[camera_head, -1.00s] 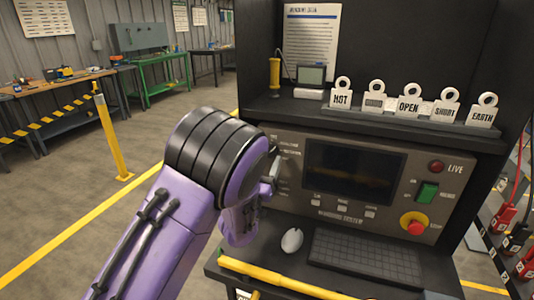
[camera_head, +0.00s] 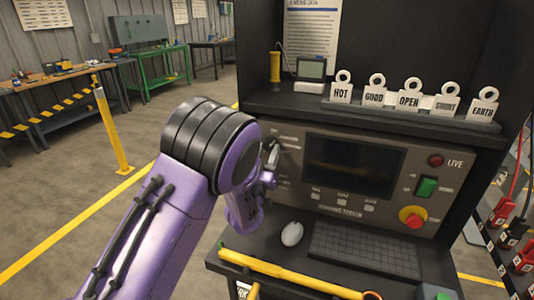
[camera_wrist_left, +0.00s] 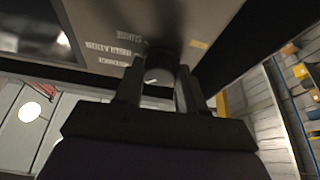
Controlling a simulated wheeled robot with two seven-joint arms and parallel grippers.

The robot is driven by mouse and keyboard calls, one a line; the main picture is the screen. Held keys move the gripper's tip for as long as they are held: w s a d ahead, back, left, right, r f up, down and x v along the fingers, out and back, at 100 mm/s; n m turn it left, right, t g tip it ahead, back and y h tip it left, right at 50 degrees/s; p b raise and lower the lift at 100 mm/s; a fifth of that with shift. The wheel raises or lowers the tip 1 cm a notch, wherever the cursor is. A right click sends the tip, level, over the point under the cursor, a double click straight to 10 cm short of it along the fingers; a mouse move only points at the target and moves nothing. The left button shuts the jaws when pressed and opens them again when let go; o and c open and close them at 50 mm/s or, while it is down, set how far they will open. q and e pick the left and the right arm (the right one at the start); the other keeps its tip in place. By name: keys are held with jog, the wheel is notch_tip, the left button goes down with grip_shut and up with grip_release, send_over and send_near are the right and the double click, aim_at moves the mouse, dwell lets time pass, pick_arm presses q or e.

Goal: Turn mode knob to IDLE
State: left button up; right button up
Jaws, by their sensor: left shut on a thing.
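The winding tester's grey panel (camera_head: 420,172) faces me in the head view. The mode knob (camera_wrist_left: 158,76) shows in the left wrist view as a round grey knob with a pale pointer mark, between the two dark fingers. My left gripper (camera_wrist_left: 157,82) is shut on this knob, one finger on each side. In the head view my left gripper (camera_head: 270,165) is at the panel's left end, and my purple arm hides most of the knob. My right gripper is not seen.
A dark screen (camera_head: 352,165), a green switch (camera_head: 427,187) and a red stop button (camera_head: 413,219) lie along the panel. A keyboard (camera_head: 366,250) and white mouse (camera_head: 292,233) rest on the shelf below. A yellow bar (camera_head: 290,273) runs along the shelf's front.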

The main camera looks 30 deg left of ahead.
pick_arm(q)
jog(key=n+y, duration=0.1)
jog(key=n, duration=0.1)
jog(key=n+g+y, duration=0.1)
jog(key=n, duration=0.2)
jog(key=shift+d+r+n+y, duration=0.1)
jog(key=shift+d+n+y, duration=0.05)
jog(key=shift+n+y, duration=0.2)
jog(key=shift+d+r+n+g+y, duration=0.1)
jog(key=shift+n+g+y, duration=0.45)
jog(key=shift+n, duration=0.95)
jog(key=shift+d+n+g+y, duration=0.1)
jog(key=shift+n+g+y, duration=0.45)
jog(key=shift+n, duration=0.9)
jog(key=o, duration=1.1)
jog(key=shift+c, duration=0.2)
